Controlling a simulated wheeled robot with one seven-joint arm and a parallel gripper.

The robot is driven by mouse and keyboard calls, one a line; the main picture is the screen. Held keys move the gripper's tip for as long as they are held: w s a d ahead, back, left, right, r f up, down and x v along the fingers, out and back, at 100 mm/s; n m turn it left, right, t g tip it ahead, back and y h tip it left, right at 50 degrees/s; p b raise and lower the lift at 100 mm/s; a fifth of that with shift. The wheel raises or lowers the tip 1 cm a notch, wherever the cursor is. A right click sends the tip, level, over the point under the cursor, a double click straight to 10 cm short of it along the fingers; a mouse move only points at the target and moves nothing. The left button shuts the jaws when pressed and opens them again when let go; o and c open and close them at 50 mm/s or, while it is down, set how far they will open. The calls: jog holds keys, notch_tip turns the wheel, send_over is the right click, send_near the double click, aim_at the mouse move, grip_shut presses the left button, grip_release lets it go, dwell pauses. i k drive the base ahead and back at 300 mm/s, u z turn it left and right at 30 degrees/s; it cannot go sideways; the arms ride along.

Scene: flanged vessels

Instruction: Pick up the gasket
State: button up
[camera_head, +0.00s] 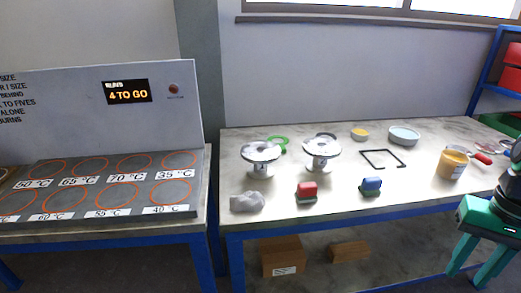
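Two silvery flanged vessels, the left one (261,158) and the right one (321,152), stand upright on the workbench. A green ring with a tab (282,143), which looks like a gasket, lies behind the left vessel and is partly hidden by it. A dark ring (326,135) shows behind the right vessel, mostly hidden; I cannot tell if it is a gasket too. My gripper (466,277), green with teal fingers, is at the lower right in front of the bench, far from the rings. Its fingers are apart with nothing seen between them.
On the bench (420,185) are a black square frame (383,158), a red block (307,192), a blue-topped block (371,186), a crumpled grey cloth (247,201), a yellow-brown jar (452,165) and a pale round dish (404,135). A hotplate panel (100,185) stands left; boxes (283,256) sit below.

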aim_at(285, 141)
jog(key=u, duration=0.2)
jog(key=i, duration=1.15)
jog(key=u, duration=0.05)
